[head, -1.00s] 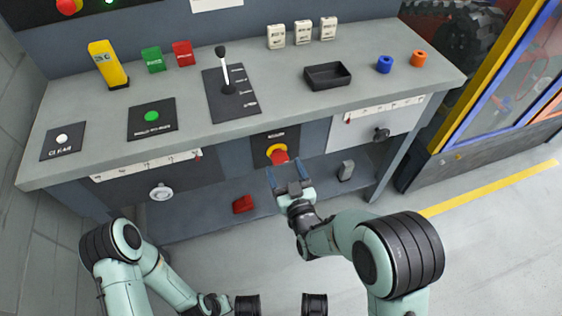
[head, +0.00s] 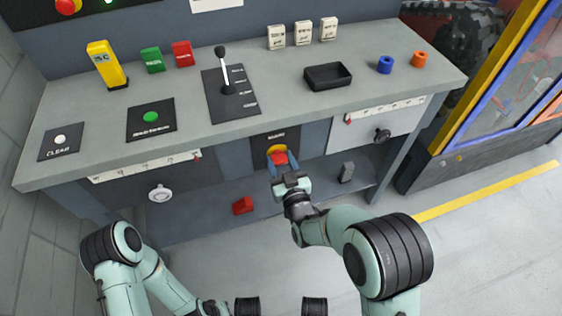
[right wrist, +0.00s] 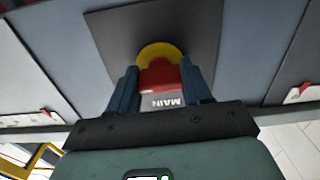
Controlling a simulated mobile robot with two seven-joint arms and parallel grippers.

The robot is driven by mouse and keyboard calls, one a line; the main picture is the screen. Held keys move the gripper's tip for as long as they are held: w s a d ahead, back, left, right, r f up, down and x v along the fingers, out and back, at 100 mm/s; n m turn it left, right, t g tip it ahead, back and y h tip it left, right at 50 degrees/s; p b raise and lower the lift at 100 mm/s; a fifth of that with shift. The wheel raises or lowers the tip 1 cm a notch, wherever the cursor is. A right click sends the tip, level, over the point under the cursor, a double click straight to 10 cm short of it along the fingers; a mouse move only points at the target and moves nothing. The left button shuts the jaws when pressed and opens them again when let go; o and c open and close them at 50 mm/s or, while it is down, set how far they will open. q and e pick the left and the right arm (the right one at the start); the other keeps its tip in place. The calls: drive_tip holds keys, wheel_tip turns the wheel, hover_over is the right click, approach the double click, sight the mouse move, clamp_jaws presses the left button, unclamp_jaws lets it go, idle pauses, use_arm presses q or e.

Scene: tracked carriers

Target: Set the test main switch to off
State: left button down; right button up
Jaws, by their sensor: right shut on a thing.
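The main switch (head: 279,156) is a red handle on a yellow disc, set in a dark plate on the front of the bench. In the right wrist view the red handle (right wrist: 161,78) sits between two blue fingers, with the yellow disc behind it and a label reading MAIN, upside down, below. My right gripper (head: 282,163) is shut on the red handle; it also shows in the right wrist view (right wrist: 162,84). My left arm shows at the lower left of the head view, but its fingers are not seen.
The bench top (head: 290,105) holds a lever (head: 225,75), a black tray (head: 328,76) and several small blocks. A white knob (head: 160,193) and a dark knob (head: 382,135) flank the switch. A red block (head: 243,205) and a grey block (head: 347,171) lie below.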

drive_tip(key=n+p, duration=0.2)
drive_tip(key=n, duration=0.4)
drive_tip(key=shift+d+n, duration=0.1)
drive_tip(key=shift+n, duration=0.3)
drive_tip(key=n+p, duration=0.1)
drive_tip(key=n, duration=0.2)
drive_tip(key=shift+n, duration=0.3)
drive_tip(key=shift+n+p, duration=0.4)
drive_tip(key=shift+n, duration=0.1)
drive_tip(key=shift+r+n, duration=0.1)
drive_tip(key=shift+n, duration=0.7)
use_arm(q)
drive_tip(key=w+d+r+t+p, duration=0.1)
drive_tip(key=w+d+r, duration=0.1)
drive_tip(key=r, duration=0.6)
drive_tip(key=shift+w+d+m+t+h+p, duration=0.3)
drive_tip(key=shift+w+d+p, duration=0.1)
drive_tip(key=shift+w, duration=0.3)
use_arm(e)
drive_tip(key=shift+n, duration=2.1)
drive_tip(key=o, duration=1.1)
drive_tip(key=shift+c, duration=0.2)
